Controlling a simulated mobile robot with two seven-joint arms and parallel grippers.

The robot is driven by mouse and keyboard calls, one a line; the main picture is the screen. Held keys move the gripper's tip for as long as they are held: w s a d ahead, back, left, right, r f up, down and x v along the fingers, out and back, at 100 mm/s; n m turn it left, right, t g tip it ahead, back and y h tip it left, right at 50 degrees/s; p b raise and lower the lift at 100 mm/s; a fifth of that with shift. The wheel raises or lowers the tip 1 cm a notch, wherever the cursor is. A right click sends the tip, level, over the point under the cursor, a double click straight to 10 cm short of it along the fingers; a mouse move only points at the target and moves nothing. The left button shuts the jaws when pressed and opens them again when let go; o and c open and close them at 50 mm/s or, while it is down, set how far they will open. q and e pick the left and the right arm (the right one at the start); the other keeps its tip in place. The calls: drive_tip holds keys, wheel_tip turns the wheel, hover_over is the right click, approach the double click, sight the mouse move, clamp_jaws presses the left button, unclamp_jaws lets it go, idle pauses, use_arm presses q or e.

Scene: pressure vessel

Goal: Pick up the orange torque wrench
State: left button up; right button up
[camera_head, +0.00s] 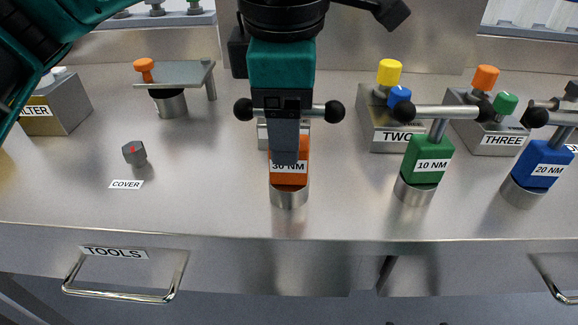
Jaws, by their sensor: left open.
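The orange torque wrench (289,176), labelled 30 NM, stands upright in a round metal holder on the steel bench, in the middle of the head view. Its crossbar has a black ball at each end (243,109). My left gripper (285,150) points down right at the wrench, overlapping the middle of the crossbar and the upper orange body. It is open. Only its near finger shows clearly, so I cannot tell whether the fingers straddle or touch the wrench. My right gripper is not in view.
A green 10 NM wrench (428,160) and a blue 20 NM wrench (543,165) stand to the right. Blocks TWO (397,136) and THREE (487,139) stand behind them. A hex part (134,152) by the COVER label and a grey plate stand (174,73) are left. Bench front-left is clear.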

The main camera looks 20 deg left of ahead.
use_arm(q)
drive_tip(key=shift+w+f, duration=0.1)
drive_tip(key=shift+f, duration=0.7)
drive_tip(key=shift+c, duration=0.3)
clamp_jaws()
drive_tip(key=shift+r, duration=0.1)
